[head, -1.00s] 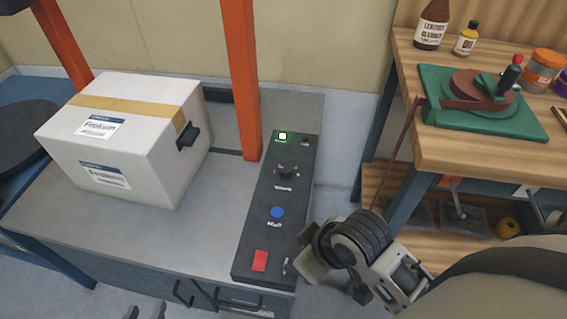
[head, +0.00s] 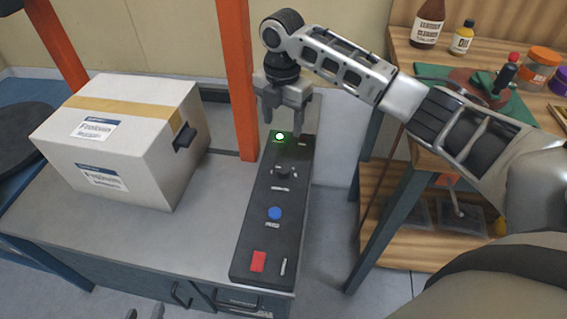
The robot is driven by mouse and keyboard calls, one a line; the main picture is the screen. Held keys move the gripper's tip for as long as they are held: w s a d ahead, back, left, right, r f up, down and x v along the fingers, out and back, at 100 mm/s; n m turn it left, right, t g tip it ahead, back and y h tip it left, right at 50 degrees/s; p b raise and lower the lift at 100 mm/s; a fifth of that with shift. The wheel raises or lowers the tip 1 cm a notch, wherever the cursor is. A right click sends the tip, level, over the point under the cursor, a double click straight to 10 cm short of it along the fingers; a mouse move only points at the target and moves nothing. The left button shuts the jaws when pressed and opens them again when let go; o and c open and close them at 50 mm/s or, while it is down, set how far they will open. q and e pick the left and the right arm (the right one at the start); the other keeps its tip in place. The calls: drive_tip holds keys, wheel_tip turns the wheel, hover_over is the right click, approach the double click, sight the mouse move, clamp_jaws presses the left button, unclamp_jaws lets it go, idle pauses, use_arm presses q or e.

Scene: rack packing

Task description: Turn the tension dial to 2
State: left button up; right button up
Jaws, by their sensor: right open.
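The tension dial (head: 285,172) is a small dark knob on the black control panel (head: 262,212), in its upper half, with a small white label below it. Its pointer and numbers are too small to read. My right gripper (head: 284,122) is open and empty, pointing down over the far end of the panel, beyond the dial and near the lit green lamp (head: 280,136). Only the two fingertips of my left gripper (head: 145,312) show at the bottom edge; they are apart with nothing seen between them.
A blue button (head: 274,214) and a red switch (head: 258,261) sit nearer on the panel. A taped white box (head: 125,140) stands on the grey machine top (head: 190,225). An orange post (head: 240,80) rises left of my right gripper. A wooden bench (head: 478,45) is at right.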

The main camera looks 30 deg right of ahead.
drive_tip(key=b, duration=0.2)
approach(284, 168)
wheel_tip(284, 168, down, 9)
drive_tip(key=shift+r, duration=0.2)
drive_tip(key=c, duration=1)
